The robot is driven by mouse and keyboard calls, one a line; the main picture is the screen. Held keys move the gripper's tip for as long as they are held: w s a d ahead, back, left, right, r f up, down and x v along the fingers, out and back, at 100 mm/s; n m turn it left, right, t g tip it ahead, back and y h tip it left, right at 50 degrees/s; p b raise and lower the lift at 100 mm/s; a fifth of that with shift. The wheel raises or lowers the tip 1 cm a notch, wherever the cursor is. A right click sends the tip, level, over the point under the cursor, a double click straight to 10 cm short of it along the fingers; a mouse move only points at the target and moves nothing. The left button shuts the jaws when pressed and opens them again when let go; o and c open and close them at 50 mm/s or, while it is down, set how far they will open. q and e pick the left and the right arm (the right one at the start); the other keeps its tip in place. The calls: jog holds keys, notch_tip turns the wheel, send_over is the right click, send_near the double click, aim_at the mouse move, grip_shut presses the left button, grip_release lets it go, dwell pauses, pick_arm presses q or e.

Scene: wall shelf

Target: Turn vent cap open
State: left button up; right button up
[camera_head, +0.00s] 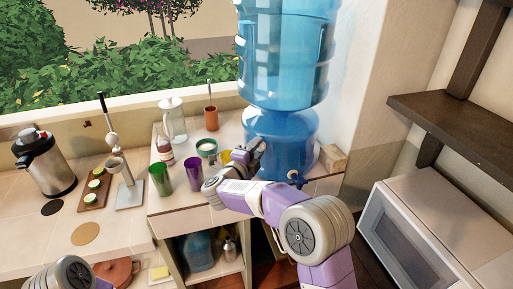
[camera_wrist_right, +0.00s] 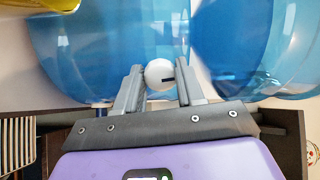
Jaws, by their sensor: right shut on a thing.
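The vent cap (camera_wrist_right: 159,74) is a small white round knob with a dark slot on the blue water dispenser (camera_wrist_right: 95,45). In the right wrist view my right gripper (camera_wrist_right: 158,86) has one finger on each side of the cap and is shut on it. In the head view the right gripper (camera_head: 253,150) reaches the left side of the dispenser's lower blue tank (camera_head: 287,145). The cap cannot be made out there. Only a piece of my left arm shows at the bottom left, and its gripper is out of view.
A large water bottle (camera_head: 286,45) stands on the tank. Left of my right gripper are a purple cup (camera_head: 193,174), a green cup (camera_head: 160,180), a teal-rimmed bowl (camera_head: 206,148) and a glass jug (camera_head: 173,120). A dark wall shelf (camera_head: 455,122) and a microwave (camera_head: 405,240) are at right.

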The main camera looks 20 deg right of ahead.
dwell(0.4)
jog(key=o, duration=1)
jog(key=v, duration=0.7)
jog(key=shift+s+a, duration=0.2)
jog(key=shift+s, duration=0.05)
